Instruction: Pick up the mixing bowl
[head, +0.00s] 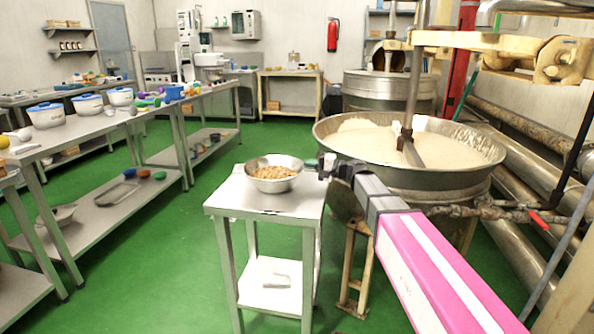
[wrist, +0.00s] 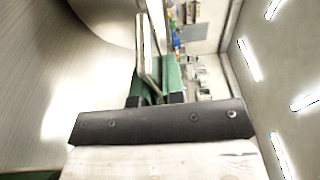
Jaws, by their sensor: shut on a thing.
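The mixing bowl (head: 279,186) is a shiny metal bowl holding brown, nut-like pieces. It is on or just above the small metal table (head: 233,198) in the head view; I cannot tell whether its base touches. My gripper (head: 321,166) reaches in from the right and meets the bowl's right rim. In the wrist view my gripper (wrist: 157,72) has green fingers shut on the thin metal edge of the bowl (wrist: 154,35). The exact contact at the fingertips is small and partly hidden.
A large kettle (head: 365,180) with pale mix and a stirring arm (head: 409,143) stands close on the right. A long bench (head: 88,128) with tubs is on the left. Green floor (head: 176,245) lies open between. A tool lies on the table's lower shelf (head: 262,297).

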